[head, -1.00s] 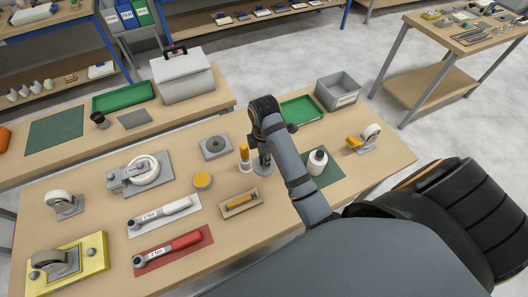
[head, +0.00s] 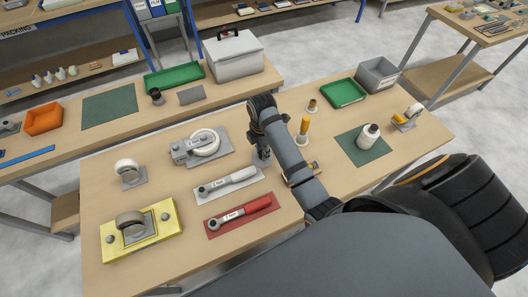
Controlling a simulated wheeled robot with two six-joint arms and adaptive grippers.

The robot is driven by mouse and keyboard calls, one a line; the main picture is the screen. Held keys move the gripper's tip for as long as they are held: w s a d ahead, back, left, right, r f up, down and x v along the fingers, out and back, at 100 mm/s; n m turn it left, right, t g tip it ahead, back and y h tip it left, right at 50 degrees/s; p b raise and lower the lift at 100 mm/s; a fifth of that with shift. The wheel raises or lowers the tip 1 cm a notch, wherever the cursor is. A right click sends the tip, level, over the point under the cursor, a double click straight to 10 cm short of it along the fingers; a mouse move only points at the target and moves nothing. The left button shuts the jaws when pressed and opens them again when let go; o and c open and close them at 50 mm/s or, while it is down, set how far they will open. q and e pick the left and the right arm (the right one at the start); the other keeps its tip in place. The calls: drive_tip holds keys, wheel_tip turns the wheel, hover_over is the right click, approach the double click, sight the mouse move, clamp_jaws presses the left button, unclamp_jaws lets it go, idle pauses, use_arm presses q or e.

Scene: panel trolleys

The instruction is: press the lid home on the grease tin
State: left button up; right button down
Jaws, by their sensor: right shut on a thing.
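My right gripper (head: 262,156) points down at the middle of the workbench. It is shut on the grey lid, of which little can be made out below the fingers. The grease tin, a round tin with a yellow top in the earlier picture, is hidden now behind the gripper and my arm. The gripper is over its place on the bench. Whether lid and tin touch cannot be seen. My left gripper is out of view.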

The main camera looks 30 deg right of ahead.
drive_tip(key=w+n+p, duration=0.1)
drive_tip(key=w+r+n+p, duration=0.1)
drive_tip(key=shift+w+a+r+p, duration=0.1)
drive_tip(key=shift+p, duration=0.2)
use_arm(q)
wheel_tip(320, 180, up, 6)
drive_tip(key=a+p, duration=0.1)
drive_tip(key=p, duration=0.1)
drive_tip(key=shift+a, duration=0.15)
use_arm(e)
drive_tip(key=shift+w+d+f+n, duration=0.65)
drive_tip(key=shift+f+n, duration=0.3)
drive_tip(key=shift+f, duration=0.2)
drive_tip(key=shift+w+d+f+n, duration=0.55)
drive_tip(key=shift+f+n, duration=0.35)
drive_tip(key=shift+f, duration=0.3)
drive_tip(key=shift+w+d+f+n, duration=0.55)
drive_tip(key=shift+w+f+n, duration=0.15)
drive_tip(key=shift+f+n, duration=0.35)
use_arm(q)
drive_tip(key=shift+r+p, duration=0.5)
use_arm(e)
drive_tip(key=shift+f, duration=0.2)
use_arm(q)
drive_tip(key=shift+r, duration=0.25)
use_arm(e)
drive_tip(key=c, duration=1)
unclamp_jaws()
drive_tip(key=shift+c, duration=0.2)
